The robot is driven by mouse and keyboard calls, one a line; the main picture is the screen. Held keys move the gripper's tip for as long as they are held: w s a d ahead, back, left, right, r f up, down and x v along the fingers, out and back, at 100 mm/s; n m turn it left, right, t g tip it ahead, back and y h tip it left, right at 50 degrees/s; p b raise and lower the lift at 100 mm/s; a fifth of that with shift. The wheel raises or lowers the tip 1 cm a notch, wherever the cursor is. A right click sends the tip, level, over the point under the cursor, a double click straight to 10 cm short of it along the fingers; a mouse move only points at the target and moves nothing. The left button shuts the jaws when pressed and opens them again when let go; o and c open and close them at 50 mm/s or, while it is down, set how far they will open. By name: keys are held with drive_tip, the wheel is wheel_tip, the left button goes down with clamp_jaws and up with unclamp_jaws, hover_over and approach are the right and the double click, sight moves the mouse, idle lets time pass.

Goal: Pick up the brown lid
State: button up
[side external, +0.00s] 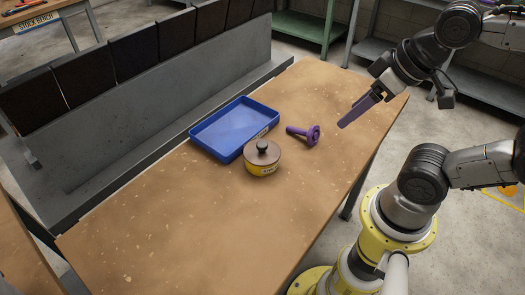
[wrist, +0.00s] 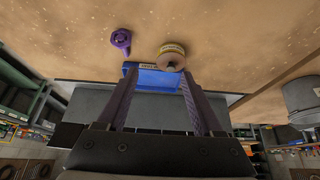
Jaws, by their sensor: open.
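The brown lid (side external: 262,152) has a dark round knob and sits on a yellow pot (side external: 261,168) on the wooden table. In the wrist view the lid (wrist: 171,60) faces me on the pot (wrist: 172,47), beyond my fingertips. My gripper (side external: 359,110) is raised above the table's right part, well apart from the lid, with nothing in it. In the wrist view its two fingers (wrist: 157,84) are spread apart.
A blue tray (side external: 234,128) lies right behind the pot. A purple object with a handle (side external: 304,134) lies to the pot's right. A row of dark bins (side external: 132,52) stands along the table's far left side. The front of the table (side external: 190,230) is clear.

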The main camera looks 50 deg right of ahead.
idle(0.3)
drive_tip(key=w+a+r+m+g, duration=0.1)
drive_tip(key=w+r+m, duration=0.35)
drive_tip(key=m, duration=0.55)
drive_tip(key=m+g+y, duration=0.2)
drive_tip(key=m+g, duration=0.3)
drive_tip(key=m, duration=0.3)
hover_over(262, 144)
drive_tip(key=d, duration=0.1)
wheel_tip(262, 144, down, 15)
drive_tip(key=shift+d+r, duration=0.1)
drive_tip(key=shift+a+f, duration=0.25)
drive_tip(key=shift+f, duration=1.25)
drive_tip(key=shift+a+f, duration=0.2)
drive_tip(key=shift+f, duration=1.25)
